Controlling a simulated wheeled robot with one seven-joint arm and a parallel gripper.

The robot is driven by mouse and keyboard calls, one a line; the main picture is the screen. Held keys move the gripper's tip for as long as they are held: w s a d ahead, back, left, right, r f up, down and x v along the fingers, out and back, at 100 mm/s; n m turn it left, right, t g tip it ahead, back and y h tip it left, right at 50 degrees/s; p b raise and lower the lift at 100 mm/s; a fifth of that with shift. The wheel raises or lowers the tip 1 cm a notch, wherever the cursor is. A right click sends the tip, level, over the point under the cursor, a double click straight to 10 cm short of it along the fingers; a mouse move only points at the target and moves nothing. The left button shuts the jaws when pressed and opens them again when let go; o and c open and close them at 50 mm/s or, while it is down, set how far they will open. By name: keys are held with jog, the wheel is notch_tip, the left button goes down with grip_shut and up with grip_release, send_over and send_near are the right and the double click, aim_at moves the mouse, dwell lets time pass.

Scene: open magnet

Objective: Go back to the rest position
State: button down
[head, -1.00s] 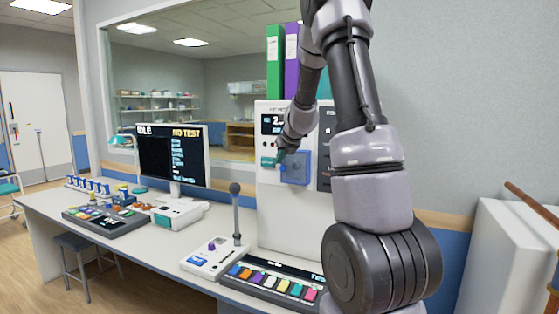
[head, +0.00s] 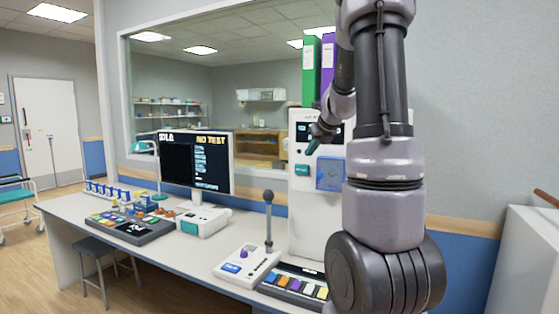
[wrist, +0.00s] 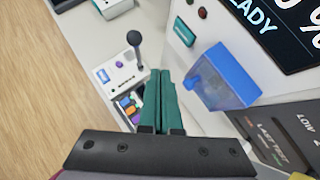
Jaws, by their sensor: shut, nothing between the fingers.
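My gripper (head: 312,146) is in front of the tall white machine (head: 303,226), left of and above its blue cover box. In the wrist view my gripper (wrist: 167,78) shows its two green fingers pressed together with nothing between them. The blue translucent cover box (head: 330,174) sits on the machine's front panel. It also shows in the wrist view, as a blue box (wrist: 222,80) to the right of the fingers and apart from them. My arm hides the machine's right part in the head view.
A long desk (head: 215,257) holds a monitor (head: 195,162), a joystick box (head: 246,265), a panel of coloured keys (head: 297,284) and a button console (head: 130,228). A stool (head: 95,257) stands under the desk. Green and purple binders (head: 311,70) stand on the machine. A white cabinet (head: 530,262) is at right.

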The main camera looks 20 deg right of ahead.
jog(key=s+a+r+n+y, duration=0.1)
jog(key=s+a+r+n, duration=0.2)
jog(key=s+a+n, duration=0.4)
jog(key=s+a+r+n+y, duration=0.2)
jog(key=s+a+r+n, duration=0.25)
jog(key=a+n, duration=0.4)
jog(key=s+a+n, duration=0.2)
jog(key=s+n, duration=0.3)
jog(key=s+a+f+n+g, duration=0.1)
jog(key=s+a+n, duration=0.1)
jog(key=s+n, duration=0.3)
jog(key=s+a+f+n+g+h, duration=0.1)
jog(key=s+a+n, duration=0.2)
jog(key=s+n, duration=0.3)
jog(key=shift+s+f, duration=0.25)
jog(key=shift+s, duration=0.2)
